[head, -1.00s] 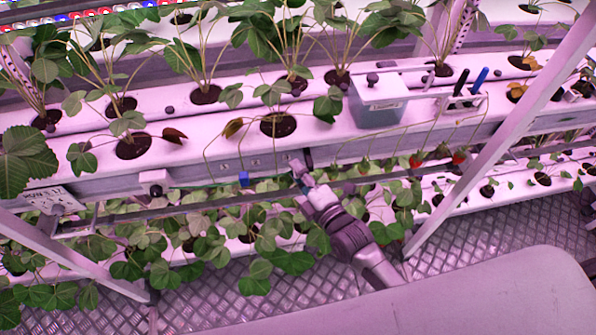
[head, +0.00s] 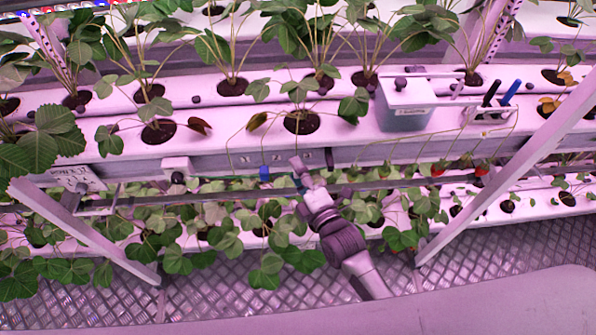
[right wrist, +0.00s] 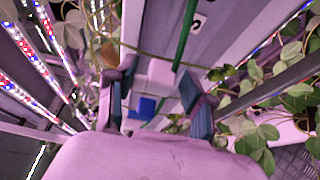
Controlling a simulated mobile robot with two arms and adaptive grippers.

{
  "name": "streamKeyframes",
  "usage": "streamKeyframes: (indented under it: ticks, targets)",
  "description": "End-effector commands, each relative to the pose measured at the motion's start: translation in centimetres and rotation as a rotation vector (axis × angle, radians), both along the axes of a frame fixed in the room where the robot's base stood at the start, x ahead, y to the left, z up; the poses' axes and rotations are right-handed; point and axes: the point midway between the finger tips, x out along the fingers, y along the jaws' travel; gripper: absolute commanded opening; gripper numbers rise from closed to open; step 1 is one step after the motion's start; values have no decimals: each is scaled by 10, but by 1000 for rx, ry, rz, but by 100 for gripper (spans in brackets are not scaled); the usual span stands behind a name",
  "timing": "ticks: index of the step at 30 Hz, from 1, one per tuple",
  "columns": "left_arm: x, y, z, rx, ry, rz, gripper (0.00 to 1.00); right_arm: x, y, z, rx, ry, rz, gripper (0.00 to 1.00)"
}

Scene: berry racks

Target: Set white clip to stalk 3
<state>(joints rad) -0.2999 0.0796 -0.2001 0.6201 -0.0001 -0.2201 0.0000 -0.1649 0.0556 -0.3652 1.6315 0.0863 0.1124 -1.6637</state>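My right gripper (head: 299,178) reaches up to the front face of the upper planting trough (head: 215,166). In the right wrist view its two fingers (right wrist: 158,92) are apart, with a pale block between them that looks like the white clip (right wrist: 160,76). A whitish piece also shows at the fingertips in the head view. A blue clip (head: 264,172) sits on the green line just left of the gripper; blue also shows in the wrist view (right wrist: 147,107). Thin stalks hang from the plant (head: 301,122) above. Stalk numbers are too small to read surely. My left gripper is out of view.
A lidded clear box (head: 405,108) and a holder with black and blue-handled tools (head: 492,108) stand on the trough at right. Red berries (head: 437,170) hang below them. Slanted posts (head: 510,165) frame both sides. Leafy plants crowd the lower shelf.

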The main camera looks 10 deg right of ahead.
Motion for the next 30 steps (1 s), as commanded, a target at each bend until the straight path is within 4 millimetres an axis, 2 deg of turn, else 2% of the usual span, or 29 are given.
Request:
streamKeyframes:
  ticks: [5,8,21,25,30]
  targets:
    - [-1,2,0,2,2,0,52,-2,-1,0,0,0,0,52]
    - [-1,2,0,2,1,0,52,-11,-5,-1,0,1,-1,52]
    - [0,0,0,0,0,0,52,-93,-34,-1,-1,3,0,52]
    - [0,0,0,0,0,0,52,-107,-40,-1,-2,2,0,52]
    - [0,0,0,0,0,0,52,-113,-42,0,-1,0,0,52]
